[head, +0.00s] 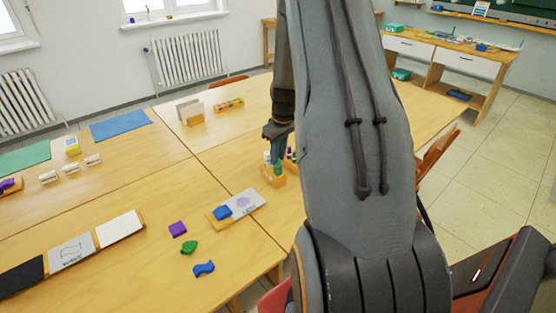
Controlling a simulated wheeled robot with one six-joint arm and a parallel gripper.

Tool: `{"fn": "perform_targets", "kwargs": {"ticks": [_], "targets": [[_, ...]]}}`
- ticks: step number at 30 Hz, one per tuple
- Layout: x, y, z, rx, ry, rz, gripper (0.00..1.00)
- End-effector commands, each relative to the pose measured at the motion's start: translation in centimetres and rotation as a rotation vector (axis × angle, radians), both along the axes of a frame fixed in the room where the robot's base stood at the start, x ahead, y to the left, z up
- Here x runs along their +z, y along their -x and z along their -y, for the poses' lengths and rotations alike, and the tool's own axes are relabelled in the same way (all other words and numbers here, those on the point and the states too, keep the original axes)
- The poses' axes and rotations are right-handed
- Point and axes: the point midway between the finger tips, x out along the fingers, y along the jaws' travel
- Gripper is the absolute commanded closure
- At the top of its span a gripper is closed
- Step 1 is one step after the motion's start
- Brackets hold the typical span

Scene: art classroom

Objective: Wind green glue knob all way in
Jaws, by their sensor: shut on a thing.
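A small wooden holder (268,180) stands near the right part of the table, with small glue sticks in it. A green glue piece (278,169) shows at the holder, right below my gripper (277,150). A white piece (267,157) is beside it on the left, and purple pieces (290,154) are on the right. My gripper points down over the holder and is shut on the green glue knob. The fingertips are small and dark here. My arm hides what lies to the right of the holder, and how far the knob is wound cannot be seen.
Purple (177,229), green (189,247) and blue (204,268) shapes lie nearer. A rack of coloured pieces (229,104) stands behind. The table's middle (150,190) is clear.

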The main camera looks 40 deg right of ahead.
Motion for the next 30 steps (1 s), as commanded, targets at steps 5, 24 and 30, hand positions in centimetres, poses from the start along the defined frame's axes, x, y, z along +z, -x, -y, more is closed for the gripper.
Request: {"fn": "perform_targets", "kwargs": {"ticks": [5,24,30], "targets": [[-0.08,0.04,0.04,0.184,-0.001,0.000,0.89],[-0.02,0.03,0.01,0.277,0.000,0.000,0.38],[-0.02,0.02,0.00,0.277,0.000,0.000,0.30]]}}
